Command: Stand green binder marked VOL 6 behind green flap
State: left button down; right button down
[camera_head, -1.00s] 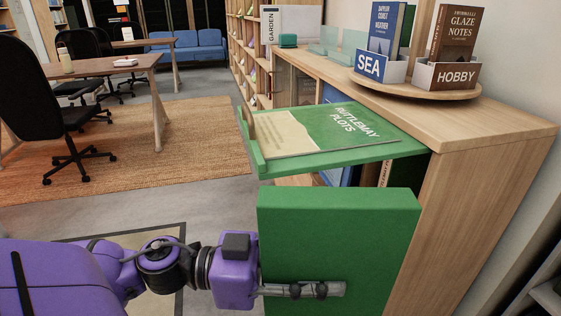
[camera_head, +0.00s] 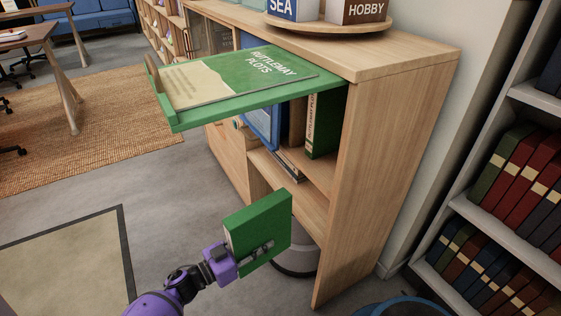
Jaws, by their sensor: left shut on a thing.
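My left gripper (camera_head: 257,253) is shut on a green binder (camera_head: 262,222) and holds it in the air, tilted, in front of the cabinet. No VOL 6 marking shows on the faces in view. Under the flap the compartment is open. A green volume with a pale spine label (camera_head: 323,128) stands inside at its right; the flap hides the upper inside. My right gripper is out of view.
The wooden cabinet (camera_head: 382,140) has a thick right side panel. A blue panel (camera_head: 262,125) is left of the open compartment. A lower shelf (camera_head: 290,200) and a grey round bin (camera_head: 296,262) lie beyond the binder. A bookshelf (camera_head: 520,92) stands at right.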

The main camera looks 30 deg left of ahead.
pick_arm(q)
jog(key=shift+w+a+f+n+y, duration=0.15)
jog(key=shift+w+f+n+y, duration=0.2)
jog(key=shift+w+f, duration=0.3)
jog(key=w+a+f+n+t+y, duration=0.2)
jog(key=a+n+y, duration=0.2)
jog(key=a+y, duration=0.2)
jog(key=shift+a, duration=0.55)
jog(key=shift+w+r, duration=0.1)
